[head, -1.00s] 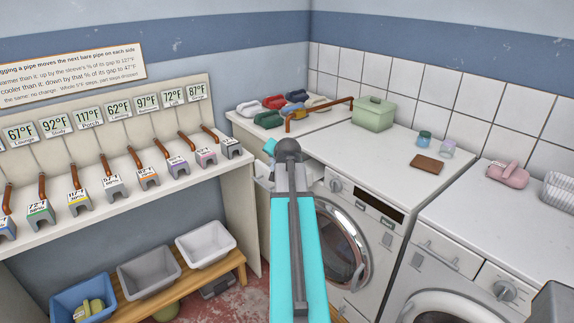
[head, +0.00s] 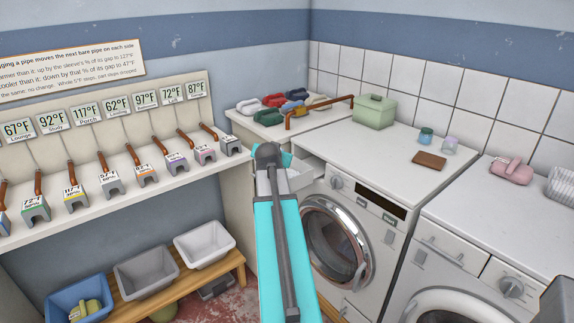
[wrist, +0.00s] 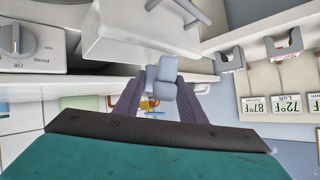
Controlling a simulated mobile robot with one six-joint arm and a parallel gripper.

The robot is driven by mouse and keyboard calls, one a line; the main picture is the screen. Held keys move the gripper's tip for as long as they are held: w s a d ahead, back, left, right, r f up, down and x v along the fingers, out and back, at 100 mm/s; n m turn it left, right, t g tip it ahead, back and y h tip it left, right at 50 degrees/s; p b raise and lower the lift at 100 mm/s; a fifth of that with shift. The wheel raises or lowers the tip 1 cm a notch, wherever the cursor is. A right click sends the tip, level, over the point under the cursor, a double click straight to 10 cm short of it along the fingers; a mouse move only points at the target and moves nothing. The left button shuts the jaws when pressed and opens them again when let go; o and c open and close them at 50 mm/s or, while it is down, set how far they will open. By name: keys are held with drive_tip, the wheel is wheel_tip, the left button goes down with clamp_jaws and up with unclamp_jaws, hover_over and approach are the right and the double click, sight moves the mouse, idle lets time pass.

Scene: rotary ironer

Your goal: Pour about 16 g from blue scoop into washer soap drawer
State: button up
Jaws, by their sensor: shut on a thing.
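In the wrist view my gripper (wrist: 160,88) is shut on a small blue-grey thing (wrist: 160,90). I see only a blocky part of it and cannot tell its full shape or contents. A dark blue scoop-like thing (head: 296,95) lies among other coloured ones on the back counter. The washer's soap drawer (head: 301,177) is pulled out at the front left of the machine. It also shows as a large white form (wrist: 135,40) in the wrist view, beyond the fingers. In the head view my arm hides the fingers and what they hold, near the drawer's left side.
The washer (head: 350,240) has a green lidded box (head: 374,112), two small cups and a brown pad (head: 429,160) on top. A shelf with grey pipe blocks (head: 112,185) is at left.

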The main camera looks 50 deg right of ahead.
drive_tip(key=shift+a+f+n+h+b, duration=0.15)
drive_tip(key=shift+f+n+h+b, duration=0.25)
drive_tip(key=shift+b, duration=0.55)
drive_tip(key=shift+w+r+n+g+h+b, duration=0.1)
drive_tip(key=shift+r+n+g+h+b, duration=0.45)
drive_tip(key=shift+b, duration=1.1)
drive_tip(key=shift+f+t, duration=0.15)
drive_tip(key=shift+t, duration=0.1)
